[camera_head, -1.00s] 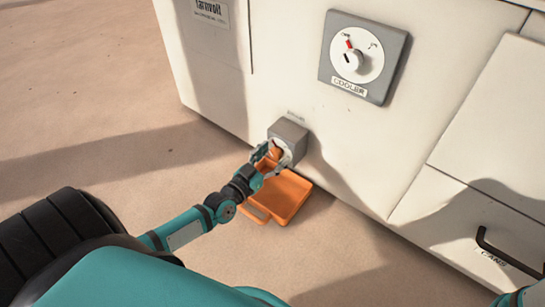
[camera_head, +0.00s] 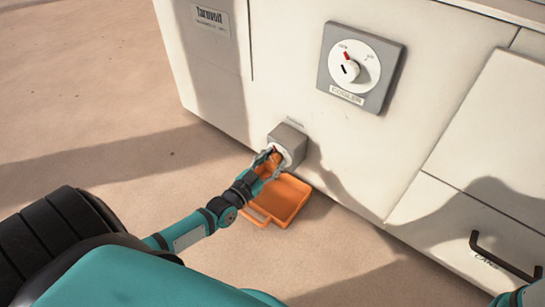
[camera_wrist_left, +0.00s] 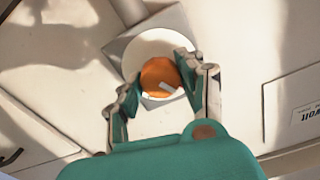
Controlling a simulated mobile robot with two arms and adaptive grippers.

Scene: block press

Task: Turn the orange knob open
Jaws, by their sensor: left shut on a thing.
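The orange knob (camera_wrist_left: 160,76) sits on a round white plate on a grey box (camera_head: 289,139) low on the white cabinet front. In the head view the gripper covers most of the knob. My right gripper is not in view.
An orange tray (camera_head: 284,196) lies on the sandy floor below the box, close under my left gripper. A grey cooler dial (camera_head: 360,67) is higher on the cabinet. A drawer with a dark handle (camera_head: 505,257) is at the lower right.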

